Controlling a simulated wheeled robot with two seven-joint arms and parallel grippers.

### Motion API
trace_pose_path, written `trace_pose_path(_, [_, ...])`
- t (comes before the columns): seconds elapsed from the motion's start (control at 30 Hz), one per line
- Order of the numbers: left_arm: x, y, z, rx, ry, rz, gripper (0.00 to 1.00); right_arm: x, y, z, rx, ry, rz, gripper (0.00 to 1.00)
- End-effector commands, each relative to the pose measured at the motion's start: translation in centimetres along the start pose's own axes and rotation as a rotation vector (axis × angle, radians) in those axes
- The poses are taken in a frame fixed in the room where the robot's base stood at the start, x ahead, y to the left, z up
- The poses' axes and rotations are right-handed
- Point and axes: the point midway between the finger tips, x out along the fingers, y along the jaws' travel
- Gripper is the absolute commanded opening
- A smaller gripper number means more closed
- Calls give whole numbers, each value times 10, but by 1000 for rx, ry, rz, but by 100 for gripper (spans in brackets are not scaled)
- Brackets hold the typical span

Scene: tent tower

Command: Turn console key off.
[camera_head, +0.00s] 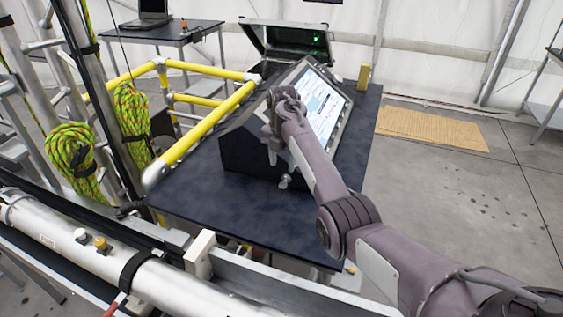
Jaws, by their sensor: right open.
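The console (238,140) is a dark, wedge-shaped box with a lit, tilted screen (322,108), standing on a dark table. My right arm reaches in from the lower right, across the console's front. My right gripper (272,156) points down beside the console's near side and is open; nothing shows between its fingers. A small metallic fitting (285,182) shows low at the console's near corner, just below the gripper; I cannot tell whether it is the key. No key can be made out clearly, and my arm hides part of the console. My left gripper is not in view.
The dark table (205,190) has bare room left of the console. Yellow railings (208,130) run along its left side. An open case (285,38) stands behind, and a small yellow object (364,76) at the back right. Green ropes (74,155) hang at left.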

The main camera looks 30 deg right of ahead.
Motion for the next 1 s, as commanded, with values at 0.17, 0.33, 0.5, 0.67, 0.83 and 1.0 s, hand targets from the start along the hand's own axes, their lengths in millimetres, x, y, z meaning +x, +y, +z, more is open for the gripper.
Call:
trace_pose_path(0.17, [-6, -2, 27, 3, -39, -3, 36, 11, 0, -1, 0, 4, -3, 45])
trace_pose_path(0.33, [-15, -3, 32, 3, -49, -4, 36, 37, 0, -1, -1, 4, -3, 45])
trace_pose_path(0.5, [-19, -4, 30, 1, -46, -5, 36, 63, 0, -1, 0, 3, -2, 45])
trace_pose_path(0.67, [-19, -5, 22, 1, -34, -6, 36, 76, 0, -1, -1, 2, 0, 45])
trace_pose_path(0.83, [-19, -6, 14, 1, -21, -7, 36, 79, 0, 0, -1, 0, 0, 45])
trace_pose_path(1.0, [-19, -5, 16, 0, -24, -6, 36, 78, 0, 0, -1, 0, 0, 38])
